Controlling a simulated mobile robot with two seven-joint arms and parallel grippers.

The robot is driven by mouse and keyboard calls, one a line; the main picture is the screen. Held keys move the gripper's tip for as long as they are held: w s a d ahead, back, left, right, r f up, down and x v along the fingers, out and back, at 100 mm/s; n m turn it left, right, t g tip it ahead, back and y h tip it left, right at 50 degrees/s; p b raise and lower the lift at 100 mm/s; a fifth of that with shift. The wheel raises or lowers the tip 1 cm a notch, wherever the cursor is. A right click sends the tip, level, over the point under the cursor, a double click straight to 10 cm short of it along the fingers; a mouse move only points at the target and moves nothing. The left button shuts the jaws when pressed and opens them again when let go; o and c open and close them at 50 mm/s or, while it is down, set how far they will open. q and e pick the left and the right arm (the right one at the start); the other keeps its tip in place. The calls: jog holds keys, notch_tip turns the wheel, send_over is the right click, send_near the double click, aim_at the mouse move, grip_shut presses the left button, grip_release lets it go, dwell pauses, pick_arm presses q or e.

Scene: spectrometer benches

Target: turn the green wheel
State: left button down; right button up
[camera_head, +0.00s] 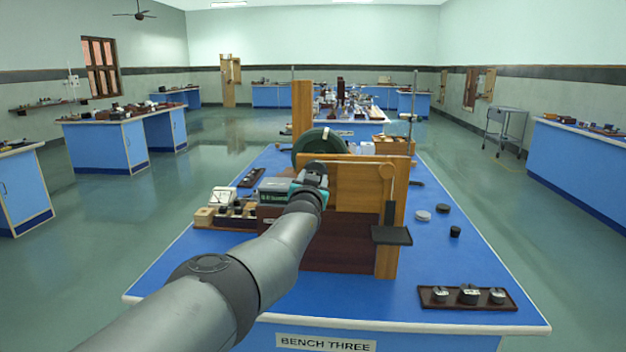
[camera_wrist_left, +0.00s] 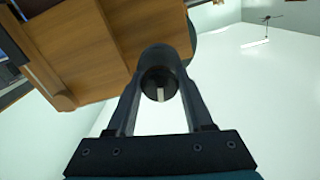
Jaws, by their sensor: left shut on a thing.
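The green wheel (camera_head: 308,141) is dark green and stands upright on the wooden apparatus on the bench. Its lower part is hidden behind the wood and my left arm. My left gripper (camera_head: 314,174) reaches in from the lower left to the near side of the apparatus, in front of the wheel. In the left wrist view its two fingers (camera_wrist_left: 160,92) are shut on a dark round handle (camera_wrist_left: 159,62). A dark green edge, likely the wheel, shows beside the wood there. My right gripper is not in view.
The wooden apparatus (camera_head: 388,240) has a small dark shelf (camera_head: 391,235) on its post. A tray of weights (camera_head: 467,297) lies at the bench's front right. Loose dark and grey discs (camera_head: 423,215) lie to the right. A green-labelled box (camera_head: 276,190) stands left of the apparatus.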

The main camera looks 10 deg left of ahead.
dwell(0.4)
pick_arm(q)
jog(key=shift+c, duration=1.5)
grip_release()
jog(key=s+p, duration=1.2)
jog(key=p, duration=1.3)
